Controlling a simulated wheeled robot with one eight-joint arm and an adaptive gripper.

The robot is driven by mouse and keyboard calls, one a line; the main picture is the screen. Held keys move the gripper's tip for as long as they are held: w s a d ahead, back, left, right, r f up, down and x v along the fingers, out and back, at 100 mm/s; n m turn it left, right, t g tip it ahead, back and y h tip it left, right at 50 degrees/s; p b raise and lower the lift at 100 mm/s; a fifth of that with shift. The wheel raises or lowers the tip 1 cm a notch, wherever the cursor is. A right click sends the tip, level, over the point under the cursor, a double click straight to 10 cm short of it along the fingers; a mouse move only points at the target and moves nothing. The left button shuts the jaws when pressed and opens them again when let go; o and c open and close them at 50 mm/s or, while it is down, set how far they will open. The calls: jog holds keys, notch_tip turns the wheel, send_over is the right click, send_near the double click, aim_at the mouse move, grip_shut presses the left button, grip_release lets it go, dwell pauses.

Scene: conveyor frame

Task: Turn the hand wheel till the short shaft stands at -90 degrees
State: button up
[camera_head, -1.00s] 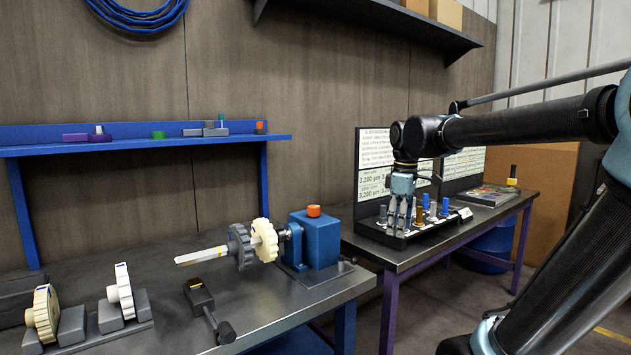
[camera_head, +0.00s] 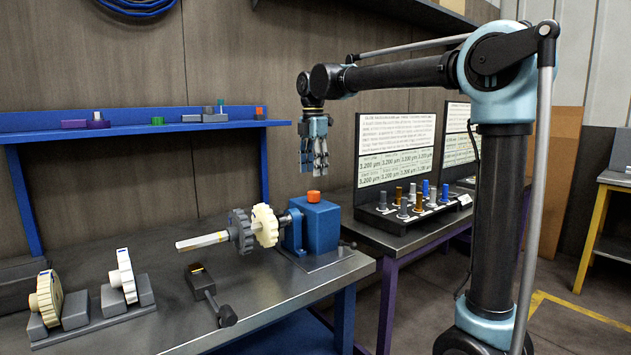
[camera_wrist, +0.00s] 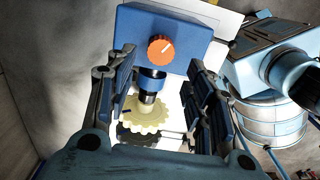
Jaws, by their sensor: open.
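A blue block (camera_head: 321,228) stands on the steel bench with an orange knob (camera_head: 314,196) on top. From its left side a shaft carries a cream gear wheel (camera_head: 265,225) and a grey gear wheel (camera_head: 241,232), and ends in a pale bar (camera_head: 199,241) pointing left. I cannot tell which part is the hand wheel. My gripper (camera_head: 314,170) is open and empty, fingers down, just above the orange knob in the head view. In the wrist view the knob (camera_wrist: 161,48) and the cream wheel (camera_wrist: 150,113) show between the fingers of my gripper (camera_wrist: 160,68).
Two more cream wheels (camera_head: 47,296) (camera_head: 126,275) rest in grey stands at the bench's left. A black tool (camera_head: 206,292) lies in front. A blue shelf (camera_head: 80,134) runs behind. A rack of pegs (camera_head: 411,214) and display boards (camera_head: 395,150) stand on the right table.

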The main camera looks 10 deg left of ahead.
aim_at(314, 192)
notch_tip(314, 192, down, 9)
jog(key=shift+r, duration=0.3)
jog(key=c, duration=0.7)
